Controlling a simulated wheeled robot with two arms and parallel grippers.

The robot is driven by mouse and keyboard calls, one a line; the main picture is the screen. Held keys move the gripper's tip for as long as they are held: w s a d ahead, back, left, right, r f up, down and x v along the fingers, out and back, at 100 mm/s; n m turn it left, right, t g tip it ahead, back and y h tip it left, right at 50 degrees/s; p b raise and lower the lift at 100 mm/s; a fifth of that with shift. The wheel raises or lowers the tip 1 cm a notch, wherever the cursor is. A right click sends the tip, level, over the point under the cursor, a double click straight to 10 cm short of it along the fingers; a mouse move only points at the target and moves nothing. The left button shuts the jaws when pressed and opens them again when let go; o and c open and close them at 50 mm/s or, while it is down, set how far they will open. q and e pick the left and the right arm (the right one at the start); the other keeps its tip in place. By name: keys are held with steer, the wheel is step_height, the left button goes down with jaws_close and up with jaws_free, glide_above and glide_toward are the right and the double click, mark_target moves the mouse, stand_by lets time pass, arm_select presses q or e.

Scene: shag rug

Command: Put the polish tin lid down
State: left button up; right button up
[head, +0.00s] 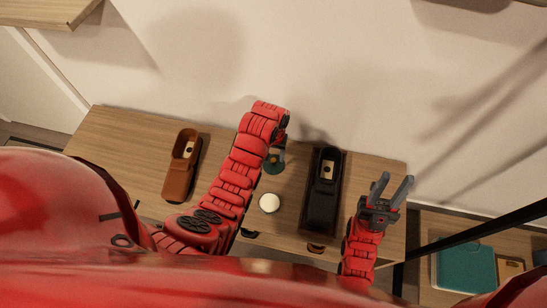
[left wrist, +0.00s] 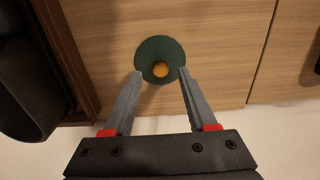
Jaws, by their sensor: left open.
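A dark green round piece with an orange centre (left wrist: 148,51) lies on the wooden table top in the left wrist view; I cannot tell whether it is the polish tin or its lid. It also shows in the head view (head: 275,167), partly hidden by my left arm. My left gripper (left wrist: 161,74) is open, its fingertips on either side of the piece's near edge, with nothing clamped. A small white round disc (head: 269,203) lies apart on the table, nearer my body. My right gripper (head: 392,184) is open and empty over the table's right end.
A brown shoe (head: 182,170) lies to the left. The wall (head: 330,80) is close behind the table. A teal book-like thing (head: 465,268) sits lower right.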

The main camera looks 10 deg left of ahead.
arm_select(q)
step_height(320, 180, up, 2)
steer(key=shift+w+r, duration=0.15)
steer(key=shift+r, duration=0.1)
step_height(320, 180, up, 7)
steer(key=p, duration=0.5)
steer(key=shift+f+p, duration=0.2)
steer(key=shift+p, duration=0.1)
